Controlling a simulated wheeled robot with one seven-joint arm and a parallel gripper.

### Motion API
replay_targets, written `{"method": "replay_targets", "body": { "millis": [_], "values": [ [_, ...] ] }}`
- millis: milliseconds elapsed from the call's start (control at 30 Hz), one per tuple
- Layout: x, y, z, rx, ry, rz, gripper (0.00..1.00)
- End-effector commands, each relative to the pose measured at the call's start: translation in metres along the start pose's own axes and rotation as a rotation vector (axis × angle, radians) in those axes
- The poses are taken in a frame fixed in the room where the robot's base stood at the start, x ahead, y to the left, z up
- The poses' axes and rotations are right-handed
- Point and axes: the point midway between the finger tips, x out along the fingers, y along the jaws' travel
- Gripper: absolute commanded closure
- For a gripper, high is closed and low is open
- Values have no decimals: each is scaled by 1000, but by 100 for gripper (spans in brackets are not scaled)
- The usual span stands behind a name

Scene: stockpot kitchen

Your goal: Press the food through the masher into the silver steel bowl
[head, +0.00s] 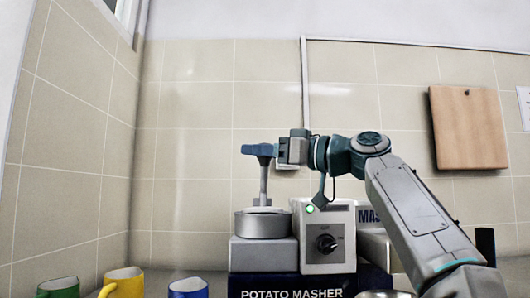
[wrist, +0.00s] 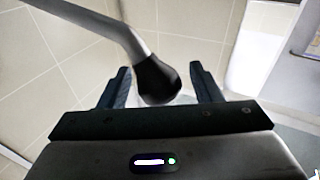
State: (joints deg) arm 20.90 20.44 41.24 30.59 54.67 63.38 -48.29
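The potato masher (head: 325,243) is a grey machine with a dial, a round metal pan (head: 264,223) on its left part, and an upright grey rod (head: 264,186) above the pan. My gripper (head: 262,149) is at the top of this rod in the head view. In the wrist view, a grey bar with a black knob (wrist: 158,80) reaches between the two fingers of my gripper (wrist: 162,86). There are gaps on both sides of the knob, so the fingers are open. A silver rim, perhaps the steel bowl (head: 385,294), shows at the bottom edge; most of it is cut off. No food is visible.
A dark blue box lettered POTATO MASHER (head: 290,288) is below the machine. Green (head: 60,288), yellow (head: 122,283) and blue (head: 188,289) mugs stand at the lower left. A wooden board (head: 467,128) hangs on the tiled wall.

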Motion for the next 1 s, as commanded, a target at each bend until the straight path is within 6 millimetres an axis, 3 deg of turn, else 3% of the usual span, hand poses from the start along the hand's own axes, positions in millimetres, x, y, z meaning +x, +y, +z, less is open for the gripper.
{"method": "replay_targets", "body": {
  "millis": [167,333,800,1000],
  "values": [
    [-2,1,0,-1,0,3,42],
    [-18,2,2,-1,0,8,42],
    [-106,1,2,-2,1,6,42],
    [-131,1,1,0,1,3,42]
  ]
}}
